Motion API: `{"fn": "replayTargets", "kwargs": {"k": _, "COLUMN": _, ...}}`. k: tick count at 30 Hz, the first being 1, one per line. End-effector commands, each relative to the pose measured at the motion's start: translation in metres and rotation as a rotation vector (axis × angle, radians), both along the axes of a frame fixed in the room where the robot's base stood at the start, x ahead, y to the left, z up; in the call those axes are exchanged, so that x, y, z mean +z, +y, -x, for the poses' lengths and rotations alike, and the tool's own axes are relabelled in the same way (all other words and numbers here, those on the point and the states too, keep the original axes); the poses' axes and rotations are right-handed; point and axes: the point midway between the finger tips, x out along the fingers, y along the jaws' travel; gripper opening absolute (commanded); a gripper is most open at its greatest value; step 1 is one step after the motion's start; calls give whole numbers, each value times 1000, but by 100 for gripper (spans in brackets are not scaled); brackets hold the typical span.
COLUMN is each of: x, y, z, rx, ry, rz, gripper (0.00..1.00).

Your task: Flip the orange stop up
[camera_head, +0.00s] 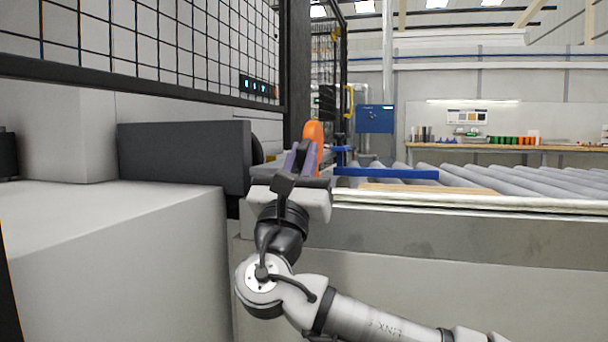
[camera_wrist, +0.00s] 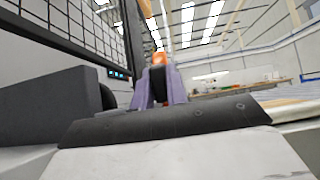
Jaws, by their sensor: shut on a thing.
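The orange stop (camera_head: 314,132) stands roughly upright at the machine's edge in the head view, with a rounded top. A small part of the orange stop (camera_wrist: 157,58) shows just beyond the fingertips in the wrist view. My gripper (camera_head: 303,150) has purple fingers and reaches the stop's lower part from the near side. In the wrist view my gripper (camera_wrist: 158,72) is shut on the stop, with a dark part between its fingers. The fingers and wrist hide the stop's base and the exact contact.
A dark grey block (camera_head: 185,157) stands close left of my gripper. A blue bar (camera_head: 390,173) and a wooden panel (camera_head: 415,188) lie on the roller conveyor (camera_head: 510,178) at right. A mesh guard (camera_head: 170,40) rises at upper left.

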Motion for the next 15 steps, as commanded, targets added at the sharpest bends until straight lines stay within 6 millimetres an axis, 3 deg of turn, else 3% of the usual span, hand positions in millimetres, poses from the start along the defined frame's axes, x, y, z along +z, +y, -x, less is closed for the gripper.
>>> {"fn": "replayTargets", "kwargs": {"k": 15, "x": -1, "y": 0, "z": 0, "rx": -1, "ry": -28, "rz": 9, "gripper": 0}}
